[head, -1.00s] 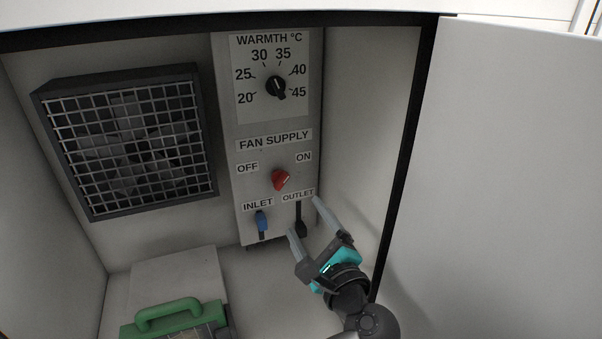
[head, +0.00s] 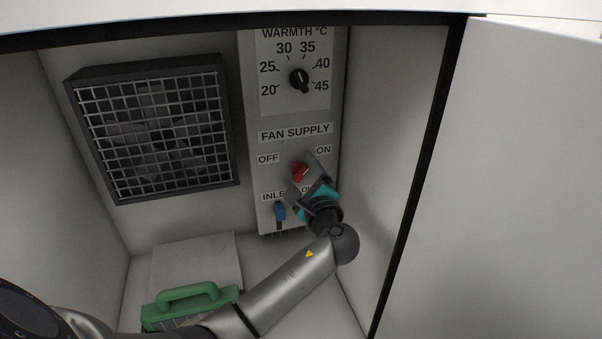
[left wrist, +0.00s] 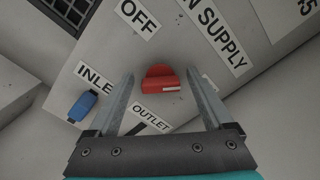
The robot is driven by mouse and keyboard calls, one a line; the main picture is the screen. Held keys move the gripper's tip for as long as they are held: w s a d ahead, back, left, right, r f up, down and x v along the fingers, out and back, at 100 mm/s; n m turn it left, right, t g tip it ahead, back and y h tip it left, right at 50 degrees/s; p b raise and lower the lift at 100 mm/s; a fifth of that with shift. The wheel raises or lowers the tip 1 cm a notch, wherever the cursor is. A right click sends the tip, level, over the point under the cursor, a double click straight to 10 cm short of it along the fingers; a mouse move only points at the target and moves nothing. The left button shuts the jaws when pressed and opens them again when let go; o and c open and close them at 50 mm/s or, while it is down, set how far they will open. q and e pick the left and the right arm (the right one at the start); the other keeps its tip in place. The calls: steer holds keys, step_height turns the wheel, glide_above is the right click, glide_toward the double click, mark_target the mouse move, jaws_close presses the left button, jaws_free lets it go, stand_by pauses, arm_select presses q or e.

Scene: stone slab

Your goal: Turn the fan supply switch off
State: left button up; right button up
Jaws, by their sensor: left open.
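The red fan supply switch (head: 300,173) is a rotary knob on the grey panel, below the FAN SUPPLY label (head: 295,133). Its ridge points up and right, towards the ON label (head: 323,150); the OFF label (head: 268,159) is to its left. My left gripper (head: 304,170) is at the knob, with its jaws open. In the left wrist view the red knob (left wrist: 161,82) lies between the tips of the left gripper (left wrist: 160,78), with visible gaps at both sides. The gripper partly hides the OUTLET label. My right gripper is not in view.
A blue inlet switch (head: 280,212) is just left of the gripper. The black warmth dial (head: 299,80) is above. A caged fan (head: 155,130) is at the left, and a green handle (head: 190,293) is below it. A cabinet wall (head: 390,150) is close on the right.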

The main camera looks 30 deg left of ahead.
arm_select(q)
steer(key=shift+c, duration=0.3)
steer(key=c, duration=0.6)
jaws_close()
